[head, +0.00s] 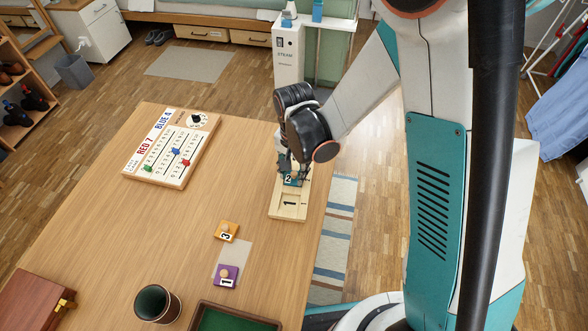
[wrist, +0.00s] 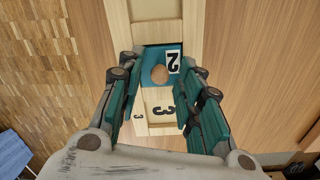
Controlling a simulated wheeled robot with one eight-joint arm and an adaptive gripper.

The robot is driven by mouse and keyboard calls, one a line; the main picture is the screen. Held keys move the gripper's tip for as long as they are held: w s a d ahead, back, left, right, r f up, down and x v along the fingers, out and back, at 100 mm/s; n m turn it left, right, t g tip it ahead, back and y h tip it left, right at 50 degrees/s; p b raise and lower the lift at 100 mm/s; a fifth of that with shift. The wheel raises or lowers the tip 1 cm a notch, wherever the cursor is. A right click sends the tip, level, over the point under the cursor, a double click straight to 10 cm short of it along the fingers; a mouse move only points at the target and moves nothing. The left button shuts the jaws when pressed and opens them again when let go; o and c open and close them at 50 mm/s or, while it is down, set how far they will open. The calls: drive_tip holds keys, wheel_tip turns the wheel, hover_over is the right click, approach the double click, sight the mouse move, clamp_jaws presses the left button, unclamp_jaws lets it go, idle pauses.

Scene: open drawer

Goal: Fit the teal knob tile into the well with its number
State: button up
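The teal knob tile (wrist: 150,58) bears a black 2 on a white label and a round wooden knob (wrist: 160,72). It lies at the middle well of the pale wooden board (wrist: 150,10); I cannot tell whether it sits fully flush. In the head view the tile (head: 291,181) is partly hidden by my gripper (head: 290,172). In the wrist view my gripper (wrist: 162,62) is open, with one finger on each side of the tile and gaps around the knob. The bare well marked 3 (wrist: 158,105) shows beside the tile. The well marked 1 (head: 289,203) is empty.
An orange tile with a 3 (head: 227,231) and a purple tile with a 1 (head: 226,275) lie on the table. A score board (head: 171,149) stands at the back left. A dark cup (head: 157,304), a green-lined tray (head: 232,318) and a wooden box (head: 38,301) are in front.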

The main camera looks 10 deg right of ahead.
sight(294, 173)
wheel_tip(294, 173, up, 12)
drive_tip(key=p, duration=0.4)
drive_tip(key=shift+p, duration=0.35)
drive_tip(key=shift+r, duration=0.15)
